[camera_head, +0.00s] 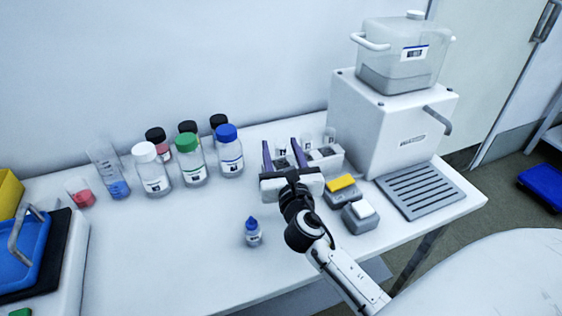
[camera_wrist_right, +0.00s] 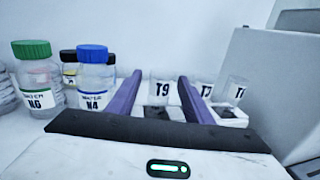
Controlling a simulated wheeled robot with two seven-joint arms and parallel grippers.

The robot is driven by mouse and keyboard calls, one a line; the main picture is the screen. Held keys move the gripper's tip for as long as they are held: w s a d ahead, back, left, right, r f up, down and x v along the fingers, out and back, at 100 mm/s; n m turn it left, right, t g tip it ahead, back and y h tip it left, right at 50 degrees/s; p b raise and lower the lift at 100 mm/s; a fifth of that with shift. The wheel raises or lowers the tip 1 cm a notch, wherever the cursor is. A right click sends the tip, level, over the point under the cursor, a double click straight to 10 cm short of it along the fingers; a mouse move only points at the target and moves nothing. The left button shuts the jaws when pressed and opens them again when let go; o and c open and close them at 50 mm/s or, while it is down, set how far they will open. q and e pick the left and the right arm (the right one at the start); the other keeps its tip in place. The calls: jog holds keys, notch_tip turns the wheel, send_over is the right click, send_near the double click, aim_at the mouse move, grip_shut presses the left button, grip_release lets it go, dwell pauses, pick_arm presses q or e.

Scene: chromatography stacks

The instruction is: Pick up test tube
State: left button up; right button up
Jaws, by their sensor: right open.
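Several clear test tubes with labels stand in a white rack (camera_head: 338,162). In the right wrist view, the tube labelled T9 (camera_wrist_right: 160,88) appears between the two purple fingers. Two more tubes, one (camera_wrist_right: 205,90) beside the right finger and one (camera_wrist_right: 237,91) farther right, also show, their labels partly cut off or hard to read. My right gripper (camera_head: 282,155) is open at the left end of the rack, its fingers on either side of T9, not closed on it. The wrist hides part of the rack in the head view. My left gripper is not in view.
Capped bottles with white (camera_head: 151,172), green (camera_head: 189,163) and blue (camera_head: 229,156) lids stand left of the gripper. A small blue-capped bottle (camera_head: 253,234) is nearer. A white machine (camera_head: 385,125) stands right of the rack. The table's left middle (camera_head: 160,240) is clear.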

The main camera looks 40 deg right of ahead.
jog(key=c, duration=1.1)
